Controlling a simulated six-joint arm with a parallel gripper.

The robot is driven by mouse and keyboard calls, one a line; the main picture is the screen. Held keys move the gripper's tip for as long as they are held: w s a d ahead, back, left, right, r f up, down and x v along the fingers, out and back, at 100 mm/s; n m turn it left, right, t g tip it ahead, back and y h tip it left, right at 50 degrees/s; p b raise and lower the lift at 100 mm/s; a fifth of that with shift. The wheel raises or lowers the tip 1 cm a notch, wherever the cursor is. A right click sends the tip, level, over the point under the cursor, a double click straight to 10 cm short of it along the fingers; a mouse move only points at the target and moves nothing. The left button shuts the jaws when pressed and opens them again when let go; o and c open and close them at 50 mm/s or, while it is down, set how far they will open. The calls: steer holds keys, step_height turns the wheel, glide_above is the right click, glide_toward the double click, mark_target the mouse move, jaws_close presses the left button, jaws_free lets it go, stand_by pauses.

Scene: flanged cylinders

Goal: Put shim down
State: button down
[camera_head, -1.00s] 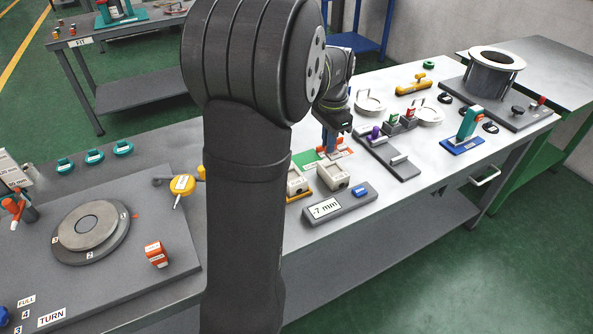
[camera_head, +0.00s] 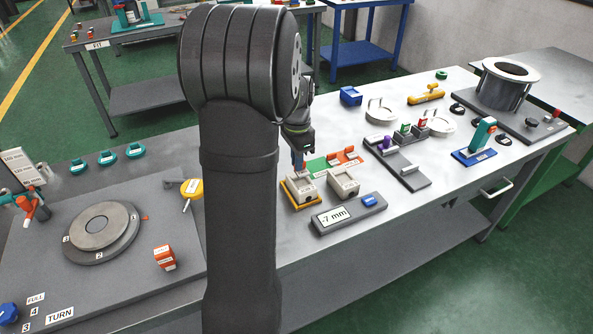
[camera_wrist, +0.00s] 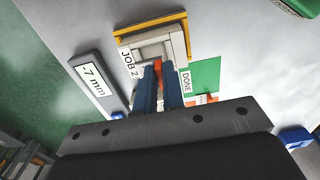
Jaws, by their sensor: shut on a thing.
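My gripper (camera_wrist: 160,82) has its blue fingers closed on a small orange piece (camera_wrist: 159,66), which looks like the shim; only its end shows between them. The fingers are over the near side of a pale open box (camera_wrist: 133,45) labelled JOB 2, on a yellow base. I cannot tell whether the piece touches the box. In the head view my gripper (camera_head: 298,160) is partly hidden behind my own arm, just behind the box on the yellow base (camera_head: 300,192). A green mat marked DONE (camera_wrist: 205,75) lies beside the box.
A second pale box (camera_head: 343,182) stands right of the first. A grey block reading -7 mm (camera_head: 347,214) is in front. An orange-red panel (camera_head: 346,155) lies beside the green mat. A blue bin (camera_head: 350,95) and a dark rack (camera_head: 400,160) are farther off.

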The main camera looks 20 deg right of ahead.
steer(key=shift+w+f, duration=0.1)
steer(key=shift+f, duration=2)
steer(key=shift+f, duration=0.2)
steer(key=c, duration=1.5)
jaws_free()
steer(key=shift+c, duration=0.2)
steer(key=shift+r, duration=0.1)
step_height(320, 180, up, 12)
steer(key=shift+r, duration=0.15)
